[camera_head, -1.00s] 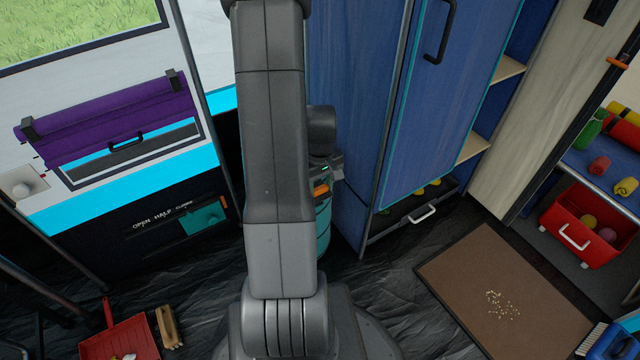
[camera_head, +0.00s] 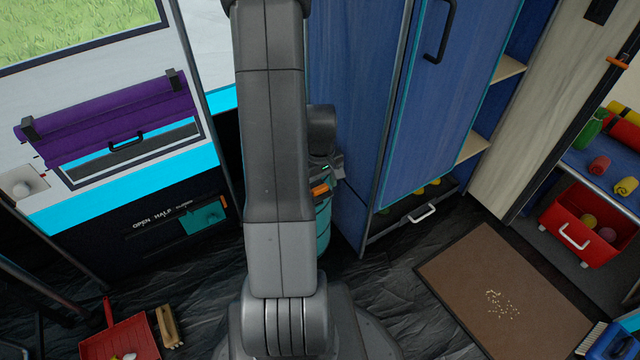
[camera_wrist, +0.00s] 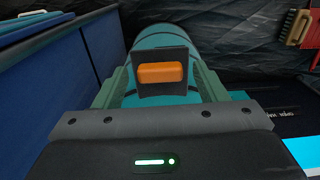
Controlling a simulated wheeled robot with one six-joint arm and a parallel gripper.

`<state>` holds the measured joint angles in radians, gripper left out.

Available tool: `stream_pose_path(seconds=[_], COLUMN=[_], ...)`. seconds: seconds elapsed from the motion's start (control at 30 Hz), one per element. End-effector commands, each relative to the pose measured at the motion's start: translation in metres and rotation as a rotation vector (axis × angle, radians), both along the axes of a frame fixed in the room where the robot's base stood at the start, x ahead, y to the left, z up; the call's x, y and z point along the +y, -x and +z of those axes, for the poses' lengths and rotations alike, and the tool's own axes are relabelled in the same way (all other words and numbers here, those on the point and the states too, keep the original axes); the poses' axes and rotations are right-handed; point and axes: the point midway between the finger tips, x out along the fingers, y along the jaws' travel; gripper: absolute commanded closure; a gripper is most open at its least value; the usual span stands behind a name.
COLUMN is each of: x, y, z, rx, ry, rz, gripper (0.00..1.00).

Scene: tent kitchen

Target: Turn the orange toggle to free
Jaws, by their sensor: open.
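The orange toggle (camera_wrist: 160,72) is a short block on a dark square plate (camera_wrist: 175,54), in the middle of the wrist view. It lies crosswise there. The plate is on a teal cylinder (camera_wrist: 147,38). In the head view the toggle (camera_head: 320,189) shows small beside my arm, above the teal cylinder (camera_head: 323,222). My gripper (camera_wrist: 159,84) is open, with one green finger on each side of the toggle and plate. I see gaps between the fingers and the toggle, and nothing is held. I cannot read any free mark near the toggle.
A blue cabinet (camera_head: 350,130) stands close to the right of the cylinder. A dark panel with a teal slider (camera_head: 203,216) is to the left. A red dustpan (camera_head: 122,340) and a brown mat (camera_head: 500,295) lie on the black floor sheet.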

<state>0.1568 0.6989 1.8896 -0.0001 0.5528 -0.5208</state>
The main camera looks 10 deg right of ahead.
Motion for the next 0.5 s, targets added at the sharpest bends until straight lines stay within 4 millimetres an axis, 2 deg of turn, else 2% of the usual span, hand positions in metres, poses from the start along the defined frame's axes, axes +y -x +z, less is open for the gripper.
stream_pose_path(seconds=[0.17,0.5], x=[0.0,0.0], y=[-0.001,-0.001], z=[0.018,0.095], rx=[-0.002,-0.006], ry=[0.0,0.001], rz=[0.0,0.0], gripper=[0.35,0.35])
